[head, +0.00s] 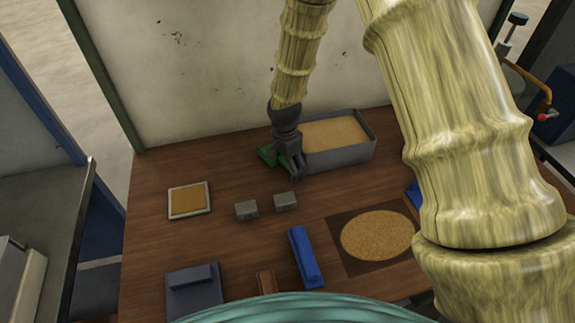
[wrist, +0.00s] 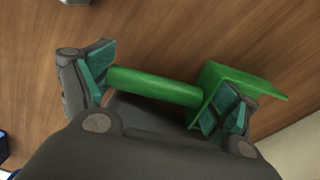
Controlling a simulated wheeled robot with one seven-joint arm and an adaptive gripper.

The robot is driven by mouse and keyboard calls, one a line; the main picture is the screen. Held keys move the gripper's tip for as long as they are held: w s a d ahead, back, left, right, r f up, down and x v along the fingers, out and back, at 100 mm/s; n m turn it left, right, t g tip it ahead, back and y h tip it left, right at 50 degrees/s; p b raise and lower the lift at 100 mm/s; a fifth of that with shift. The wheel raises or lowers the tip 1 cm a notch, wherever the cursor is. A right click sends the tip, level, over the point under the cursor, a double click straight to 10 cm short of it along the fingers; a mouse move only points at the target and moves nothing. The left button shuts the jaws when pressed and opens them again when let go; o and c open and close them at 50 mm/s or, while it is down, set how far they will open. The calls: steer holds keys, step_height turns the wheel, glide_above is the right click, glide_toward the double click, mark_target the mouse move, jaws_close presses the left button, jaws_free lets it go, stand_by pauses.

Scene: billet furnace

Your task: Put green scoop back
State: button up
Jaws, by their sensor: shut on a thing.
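The green scoop (head: 265,155) shows in the head view at my gripper's left side, just left of the grey bin (head: 340,160). In the wrist view the scoop's round green handle (wrist: 155,87) lies between my two fingers, with its flat green part (wrist: 248,80) at the right finger. My gripper (head: 293,172) is shut on the scoop, and it also shows in the wrist view (wrist: 158,98). I cannot tell whether the scoop touches the wooden table (head: 230,170). Part of it is hidden behind my fingers.
The grey bin holds tan grainy material. A shallow square tray (head: 172,213), two small grey blocks (head: 246,210) (head: 285,201), a blue tool (head: 305,257), a round tan disc (head: 377,235) and a dark grey block (head: 193,290) lie on the table. A pale wall (head: 210,70) stands behind.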

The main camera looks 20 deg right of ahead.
steer(key=shift+f, duration=0.1)
steer(key=o, duration=1.2)
steer(key=shift+w+a+r+b, duration=0.1)
steer(key=shift+r+b, duration=0.85)
steer(key=shift+r, duration=2.1)
steer(key=shift+a+r+b, duration=0.1)
steer(key=shift+r+b, duration=0.85)
steer(key=shift+r, duration=2.1)
